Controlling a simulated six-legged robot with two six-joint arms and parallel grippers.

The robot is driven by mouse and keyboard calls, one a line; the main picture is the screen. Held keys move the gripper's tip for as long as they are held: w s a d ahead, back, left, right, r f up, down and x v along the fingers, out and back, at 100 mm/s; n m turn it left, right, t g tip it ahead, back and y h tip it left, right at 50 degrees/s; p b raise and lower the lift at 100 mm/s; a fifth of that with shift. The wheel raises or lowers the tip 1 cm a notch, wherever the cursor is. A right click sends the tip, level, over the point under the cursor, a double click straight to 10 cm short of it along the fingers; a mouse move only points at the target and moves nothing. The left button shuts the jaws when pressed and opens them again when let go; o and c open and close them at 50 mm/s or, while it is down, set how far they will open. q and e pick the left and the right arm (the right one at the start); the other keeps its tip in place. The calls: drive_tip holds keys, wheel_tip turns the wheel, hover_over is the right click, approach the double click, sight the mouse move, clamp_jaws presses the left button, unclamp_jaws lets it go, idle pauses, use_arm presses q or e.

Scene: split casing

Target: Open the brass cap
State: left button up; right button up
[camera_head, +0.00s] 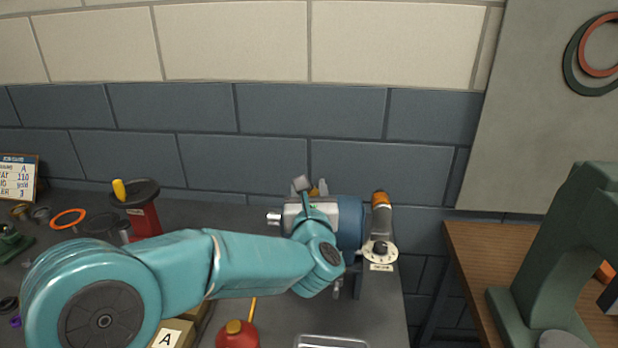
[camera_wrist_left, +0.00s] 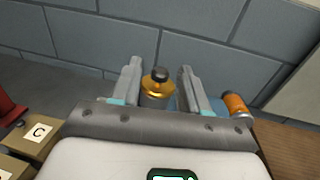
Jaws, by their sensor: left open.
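The brass cap (camera_wrist_left: 157,87), a gold-coloured round piece with a dark knob on top, shows between the two fingers of my left gripper (camera_wrist_left: 160,68) in the left wrist view. The fingers are apart, with visible gaps on both sides of the cap. In the head view, a small part of the brass cap (camera_head: 323,187) shows behind my left gripper (camera_head: 309,186). My right gripper is in neither view.
An orange-topped cylinder (camera_head: 380,200) stands right of the casing; it also shows in the left wrist view (camera_wrist_left: 235,103). A wooden table (camera_head: 470,255) is at right.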

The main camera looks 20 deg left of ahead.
use_arm(q)
drive_tip(key=shift+w+a+r, duration=0.1)
drive_tip(key=shift+w+a, duration=0.25)
drive_tip(key=shift+w, duration=0.5)
drive_tip(key=shift+s, duration=0.1)
clamp_jaws()
drive_tip(key=shift+r+g+p, duration=0.25)
drive_tip(key=shift+g+p, duration=0.05)
drive_tip(key=shift+p, duration=0.4)
drive_tip(key=g+p, duration=0.1)
drive_tip(key=p, duration=0.2)
drive_tip(key=w+r+g+h+p, duration=0.1)
drive_tip(key=g+p, duration=0.1)
drive_tip(key=p, duration=0.2)
drive_tip(key=g+h+p, duration=0.1)
drive_tip(key=p, duration=0.3)
drive_tip(key=shift+w+a+r+m+g, duration=0.2)
drive_tip(key=shift+a+m+g, duration=0.05)
drive_tip(key=shift+m+g, duration=0.15)
drive_tip(key=shift+w+f+g+h+p, duration=0.2)
drive_tip(key=shift+f+g+h+p, duration=0.1)
drive_tip(key=shift+g+p, duration=0.45)
